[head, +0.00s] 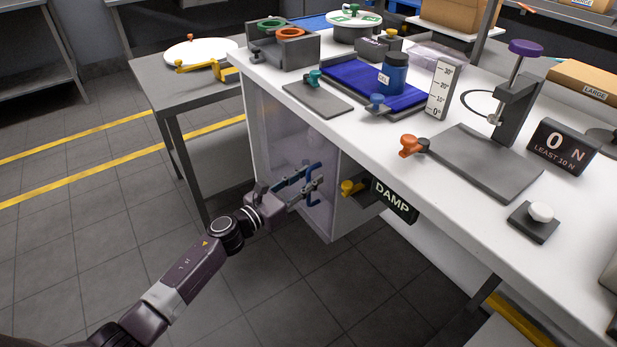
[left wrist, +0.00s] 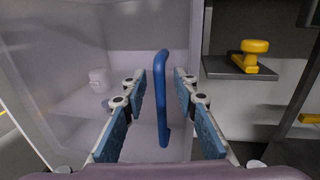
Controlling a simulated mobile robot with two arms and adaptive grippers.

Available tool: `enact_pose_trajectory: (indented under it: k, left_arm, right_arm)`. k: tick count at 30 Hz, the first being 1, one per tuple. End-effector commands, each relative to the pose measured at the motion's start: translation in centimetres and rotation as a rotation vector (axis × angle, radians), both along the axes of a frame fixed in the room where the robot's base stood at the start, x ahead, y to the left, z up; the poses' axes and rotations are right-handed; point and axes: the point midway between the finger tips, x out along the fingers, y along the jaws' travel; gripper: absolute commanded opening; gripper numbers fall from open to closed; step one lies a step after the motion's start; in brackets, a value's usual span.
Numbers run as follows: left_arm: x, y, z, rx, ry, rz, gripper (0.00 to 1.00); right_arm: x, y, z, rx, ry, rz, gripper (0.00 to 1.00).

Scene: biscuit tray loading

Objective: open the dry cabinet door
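The dry cabinet (head: 352,212) stands under the white bench, with a see-through door (head: 280,125) on its front that looks shut. The door also shows in the left wrist view (left wrist: 75,35), with a blue upright bar handle (left wrist: 161,100) on it. My left gripper (head: 308,180) is at the door's handle side. In the left wrist view, the left gripper (left wrist: 160,88) is open, its blue-padded fingers on either side of the handle, with a gap on both sides. The handle is partly hidden by the fingers in the head view. My right gripper is out of view.
A yellow knob (head: 352,187) on a dark bracket and a DAMP sign (head: 395,200) jut out just right of the cabinet. A pale jar (left wrist: 98,80) shows inside. A grey side table (head: 160,80) stands left. Floor before the door is clear.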

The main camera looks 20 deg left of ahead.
Motion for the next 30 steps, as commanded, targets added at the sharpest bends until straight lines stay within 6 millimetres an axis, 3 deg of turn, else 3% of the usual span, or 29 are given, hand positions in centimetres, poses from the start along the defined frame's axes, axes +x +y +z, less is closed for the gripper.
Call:
enact_pose_trajectory:
  k: [10,17,30]
  left_arm:
    - [0.41,-0.21,-0.03,-0.001,0.000,0.001,0.26]
    - [0.39,-0.20,-0.03,0.000,0.001,0.001,0.00]
    - [0.36,-0.15,-0.06,0.000,0.001,0.000,0.00]
  right_arm:
    - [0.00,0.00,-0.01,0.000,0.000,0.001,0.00]
    - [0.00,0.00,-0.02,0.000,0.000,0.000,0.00]
    - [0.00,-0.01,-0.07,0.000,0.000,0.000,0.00]
